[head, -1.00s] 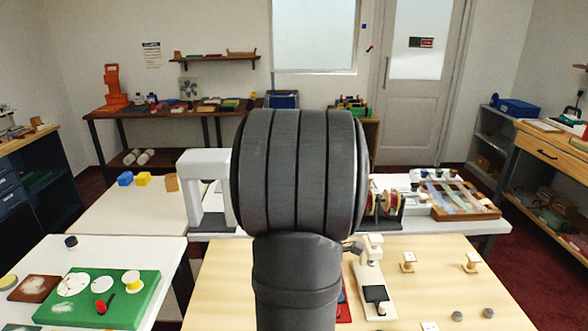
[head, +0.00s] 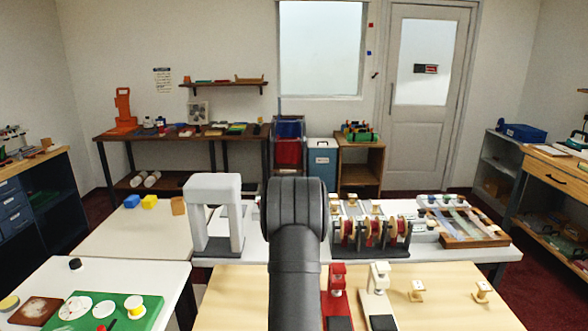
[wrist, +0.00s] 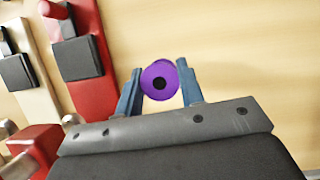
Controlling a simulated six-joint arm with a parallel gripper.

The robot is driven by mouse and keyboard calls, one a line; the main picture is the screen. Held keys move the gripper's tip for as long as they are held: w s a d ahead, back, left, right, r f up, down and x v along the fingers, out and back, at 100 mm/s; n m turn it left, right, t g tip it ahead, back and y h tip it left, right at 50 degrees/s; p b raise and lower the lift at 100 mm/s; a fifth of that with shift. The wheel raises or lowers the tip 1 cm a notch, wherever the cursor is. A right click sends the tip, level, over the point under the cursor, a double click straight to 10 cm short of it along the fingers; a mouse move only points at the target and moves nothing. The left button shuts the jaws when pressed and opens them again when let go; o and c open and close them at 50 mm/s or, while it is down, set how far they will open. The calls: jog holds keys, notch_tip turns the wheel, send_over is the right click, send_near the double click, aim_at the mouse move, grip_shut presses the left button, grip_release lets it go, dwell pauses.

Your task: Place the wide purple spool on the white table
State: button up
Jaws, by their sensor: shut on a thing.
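The purple spool (wrist: 168,74) shows in the wrist view as a round purple disc with a dark centre hole. My gripper (wrist: 161,67) is shut on it, with one blue finger on each side. Pale wood lies behind the spool; its height above that surface is unclear. In the head view my arm hides the gripper and spool. Several pale tabletops show there: a white one at front left (head: 150,274), one behind it (head: 115,230), and a long white one at the back centre (head: 480,250).
A red device (head: 337,290) and a cream device (head: 380,295) stand on the wood table (head: 450,310). A white arch (head: 213,185) and a rack of spools (head: 375,232) stand on the long white table. A green board (head: 150,313) lies at front left.

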jog(key=shift+w+a+f+m, duration=0.2)
jog(key=shift+w+a+m, duration=0.05)
jog(key=shift+a+m, duration=0.15)
notch_tip(320, 180, up, 14)
jog(key=s+d+n+t+h, duration=0.2)
jog(key=s+d+n+h, duration=0.2)
jog(key=s+d+n, duration=0.9)
jog(key=shift+t, duration=0.3)
jog(key=w+a+f, duration=0.2)
jog(key=f, duration=0.2)
jog(key=w+a+f, duration=0.2)
jog(key=a+f, duration=0.1)
jog(key=f, duration=0.1)
jog(key=w+a+f, duration=0.2)
jog(key=a+f, duration=0.1)
jog(key=f, duration=0.1)
jog(key=shift+w, duration=0.3)
jog(key=shift+f, duration=2.1)
jog(key=o, duration=1)
jog(key=shift+f, duration=0.1)
jog(key=shift+o, duration=0.2)
